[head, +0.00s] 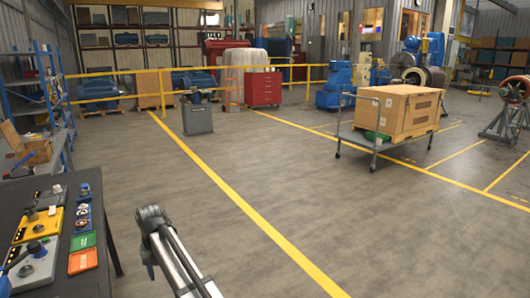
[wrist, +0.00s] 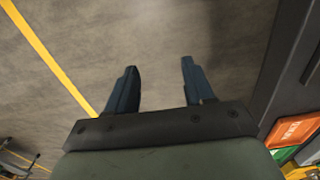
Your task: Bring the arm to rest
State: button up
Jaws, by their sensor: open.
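My gripper (wrist: 160,88) is open and empty in the wrist view, its two dark blue fingers apart over bare grey floor. In the head view my arm shows at the bottom, to the right of the dark table (head: 70,270), over the floor; the gripper itself cannot be made out there. The table also shows at the right of the wrist view (wrist: 275,75).
The table holds a yellow stand plate (head: 38,222), a grey stand plate (head: 36,268), an orange tray (head: 83,261) and a green tray (head: 83,241). A cart with a wooden crate (head: 398,110) stands at the right. The floor in the middle is clear.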

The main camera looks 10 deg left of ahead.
jog(key=w+d+f+m, duration=0.1)
jog(key=w+d+f, duration=0.3)
jog(key=d, duration=0.6)
jog(key=w+d+f+m, duration=0.15)
jog(key=d+f, duration=0.35)
jog(key=d, duration=0.5)
jog(key=w+d+f+m, duration=0.1)
jog(key=w+d+f, duration=0.3)
jog(key=d, duration=0.6)
jog(key=s+d+f+m, duration=0.2)
jog(key=s+d+f, duration=0.15)
jog(key=d, duration=0.75)
jog(key=s+d+f+m, duration=0.1)
jog(key=s+d+f, duration=0.25)
jog(key=d, duration=0.65)
jog(key=s+d+f+m, duration=0.25)
jog(key=d+f, duration=0.25)
jog(key=d, duration=0.6)
jog(key=s+f+g, duration=0.2)
jog(key=s+f, duration=0.5)
jog(key=s, duration=0.3)
jog(key=s+d+f+g, duration=0.1)
jog(key=s+f+g, duration=0.1)
jog(key=s+f, duration=0.5)
jog(key=s+d+f+g, duration=0.1)
jog(key=s+f, duration=0.6)
jog(key=s, duration=0.8)
jog(key=shift+s+d+g, duration=0.15)
jog(key=shift+d+g, duration=0.1)
jog(key=shift+g, duration=0.65)
